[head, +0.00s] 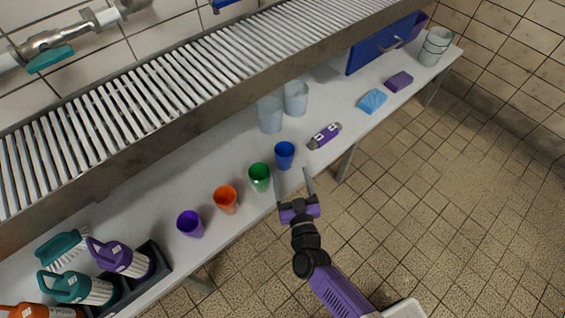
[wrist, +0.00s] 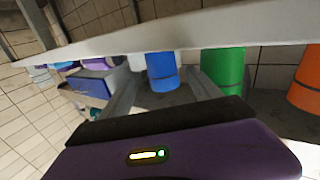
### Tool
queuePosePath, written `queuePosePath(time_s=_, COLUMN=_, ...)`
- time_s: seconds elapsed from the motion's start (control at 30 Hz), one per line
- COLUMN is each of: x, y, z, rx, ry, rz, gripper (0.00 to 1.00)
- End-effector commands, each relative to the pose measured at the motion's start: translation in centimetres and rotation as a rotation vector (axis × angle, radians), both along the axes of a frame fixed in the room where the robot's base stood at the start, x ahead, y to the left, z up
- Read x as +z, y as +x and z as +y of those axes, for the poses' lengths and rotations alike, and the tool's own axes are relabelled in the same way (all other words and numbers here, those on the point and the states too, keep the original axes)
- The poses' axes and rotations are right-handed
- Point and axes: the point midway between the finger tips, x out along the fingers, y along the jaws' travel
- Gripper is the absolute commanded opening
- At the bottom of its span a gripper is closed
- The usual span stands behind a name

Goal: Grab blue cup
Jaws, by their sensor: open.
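The blue cup (head: 285,155) stands upright on the white table near its front edge, just right of the green cup (head: 260,176). My gripper (head: 292,172) is open and empty at the front edge, close in front of the blue cup, with its fingers pointing towards it. In the wrist view, which looks upside down, the blue cup (wrist: 161,70) shows between my two spread fingers (wrist: 164,82), and the green cup (wrist: 222,70) is to its right. I cannot tell whether a fingertip touches the blue cup.
Left along the table (head: 135,204) stand an orange cup (head: 226,198) and a purple cup (head: 190,223). A purple-grey item (head: 325,136) lies to the right. Two clear cups (head: 270,114) stand behind. A slatted metal shelf (head: 180,82) hangs above the table's back.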

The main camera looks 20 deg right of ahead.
Motion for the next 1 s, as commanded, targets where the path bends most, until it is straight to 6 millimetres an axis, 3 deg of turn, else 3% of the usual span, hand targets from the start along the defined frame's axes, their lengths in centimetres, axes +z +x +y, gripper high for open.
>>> queuePosePath(time_s=0.63, x=-0.1, y=7.2, z=-1.1, rx=-0.001, ry=0.000, rz=-0.001, gripper=0.72)
queuePosePath(time_s=0.93, x=0.1, y=7.7, z=-1.3, rx=0.000, ry=0.000, rz=0.000, gripper=0.72)
queuePosePath(time_s=1.0, x=0.1, y=7.7, z=-1.2, rx=0.000, ry=0.000, rz=0.000, gripper=0.62)
